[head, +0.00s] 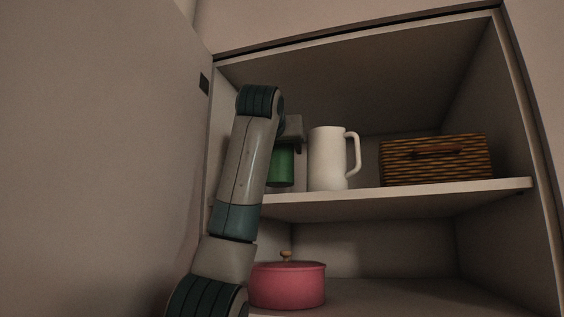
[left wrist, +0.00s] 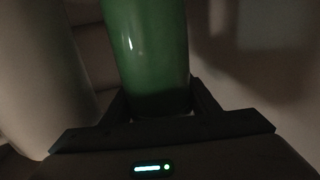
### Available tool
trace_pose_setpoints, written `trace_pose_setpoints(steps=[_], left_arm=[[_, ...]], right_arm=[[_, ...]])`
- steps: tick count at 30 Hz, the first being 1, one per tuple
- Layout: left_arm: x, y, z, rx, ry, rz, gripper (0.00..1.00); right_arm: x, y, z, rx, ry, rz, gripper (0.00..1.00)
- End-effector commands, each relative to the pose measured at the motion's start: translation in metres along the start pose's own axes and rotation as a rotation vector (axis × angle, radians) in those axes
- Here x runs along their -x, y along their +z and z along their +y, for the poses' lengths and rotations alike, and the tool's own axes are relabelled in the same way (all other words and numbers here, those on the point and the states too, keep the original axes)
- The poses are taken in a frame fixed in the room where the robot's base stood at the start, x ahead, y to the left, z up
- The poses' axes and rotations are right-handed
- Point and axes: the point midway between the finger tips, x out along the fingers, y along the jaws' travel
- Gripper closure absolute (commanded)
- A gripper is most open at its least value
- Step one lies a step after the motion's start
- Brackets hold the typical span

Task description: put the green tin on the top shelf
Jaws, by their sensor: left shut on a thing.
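The green tin (head: 281,165) is inside the open cabinet at the left end of the top shelf (head: 400,196), partly hidden behind my left arm. My left gripper (head: 298,146) is shut on it, and the wrist covers the tin's upper part in the head view. In the left wrist view the tin (left wrist: 148,50) stands between the two fingers of the gripper (left wrist: 160,108). I cannot tell whether the tin's base touches the shelf. My right gripper is not in view.
A white jug (head: 327,160) stands on the shelf just right of the tin. A woven basket (head: 437,160) is farther right. A pink pot (head: 288,286) with a lid sits below the shelf. The open cabinet door (head: 100,150) is on the left.

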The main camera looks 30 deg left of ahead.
Motion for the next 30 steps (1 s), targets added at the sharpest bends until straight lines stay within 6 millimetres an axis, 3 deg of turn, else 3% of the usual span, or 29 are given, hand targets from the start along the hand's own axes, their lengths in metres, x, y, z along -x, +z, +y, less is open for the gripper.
trace_pose_setpoints(steps=[7,19,30], left_arm=[[0.0,0.002,0.0,0.0,0.0,0.001,0.84],[0.0,0.032,0.0,-0.001,0.0,0.002,0.84],[0.001,0.036,0.0,0.0,0.001,0.002,0.84]], right_arm=[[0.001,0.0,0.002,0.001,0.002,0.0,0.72],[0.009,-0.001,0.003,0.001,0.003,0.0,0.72],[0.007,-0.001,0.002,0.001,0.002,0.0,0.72]])
